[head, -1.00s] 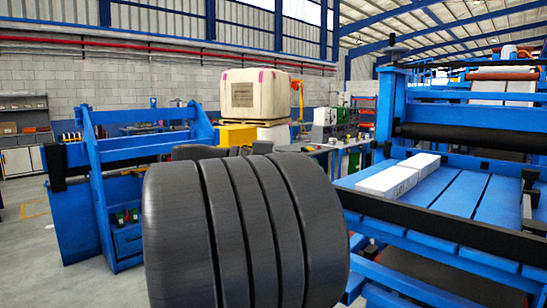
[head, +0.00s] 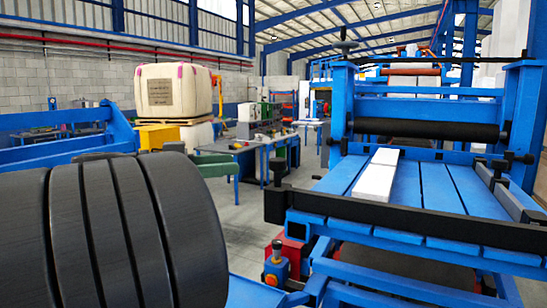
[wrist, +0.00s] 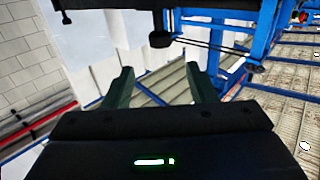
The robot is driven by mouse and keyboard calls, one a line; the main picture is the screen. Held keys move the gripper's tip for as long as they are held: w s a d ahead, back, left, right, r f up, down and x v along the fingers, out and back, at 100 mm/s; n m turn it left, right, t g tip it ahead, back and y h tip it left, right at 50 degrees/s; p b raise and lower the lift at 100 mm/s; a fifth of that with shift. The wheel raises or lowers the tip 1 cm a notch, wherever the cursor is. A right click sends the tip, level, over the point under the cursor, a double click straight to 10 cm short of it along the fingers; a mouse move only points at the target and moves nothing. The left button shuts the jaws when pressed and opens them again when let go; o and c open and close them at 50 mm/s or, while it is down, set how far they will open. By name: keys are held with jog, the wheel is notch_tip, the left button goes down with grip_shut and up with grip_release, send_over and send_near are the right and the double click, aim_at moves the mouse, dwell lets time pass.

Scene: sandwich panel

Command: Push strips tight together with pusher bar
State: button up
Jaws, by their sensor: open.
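Two white strips (head: 380,173) lie end to end on the slatted blue bed (head: 407,187) of a blue machine, near its left side. I cannot tell whether they touch. A grey bar (head: 500,190) with black fittings lies along the bed's right side, apart from the strips; I cannot tell whether it is the pusher bar. My gripper (wrist: 161,86) shows in the wrist view with two dark green fingers spread apart and nothing between them.
A large black ribbed roll (head: 110,235) fills the lower left. A thick black bar (head: 420,220) crosses the bed's front edge. A black roller (head: 427,130) spans the machine behind the strips. Grey floor is open left of the machine.

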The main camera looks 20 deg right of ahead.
aim_at(278, 159)
jog(key=d+p, duration=0.1)
jog(key=d, duration=0.2)
jog(key=d+p, duration=0.1)
jog(key=d, duration=0.7)
jog(key=shift+s+p, duration=0.35)
jog(key=shift+p, duration=0.05)
grip_shut()
jog(key=shift+d+f, duration=0.1)
jog(key=shift+d, duration=0.05)
